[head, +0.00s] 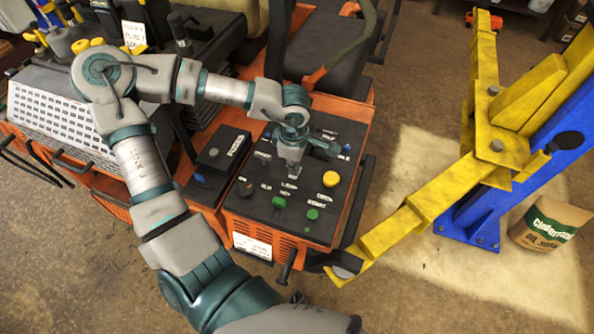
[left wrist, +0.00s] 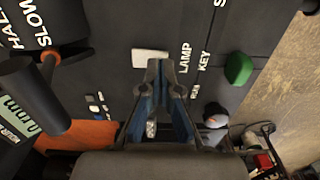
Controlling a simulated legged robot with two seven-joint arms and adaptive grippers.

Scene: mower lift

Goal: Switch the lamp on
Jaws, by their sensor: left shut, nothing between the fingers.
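The mower's black control panel (head: 262,205) is in the middle of the head view, on an orange body. My left gripper (head: 291,167) reaches down over the panel with its fingers shut and empty. In the left wrist view the closed fingers (left wrist: 166,68) point at a small white rectangular piece (left wrist: 149,58) beside the printed word LAMP. The fingertips overlap its lower right edge in that view; I cannot tell whether they touch it. In the head view my gripper hides this spot. My right gripper is not in view.
A yellow knob (head: 330,179) and green knobs (head: 312,214) stand on the panel close to my gripper. A green knob (left wrist: 238,68) is right of the LAMP label in the wrist view. A yellow lift arm (head: 420,208) on a blue post (head: 480,215) is to the right.

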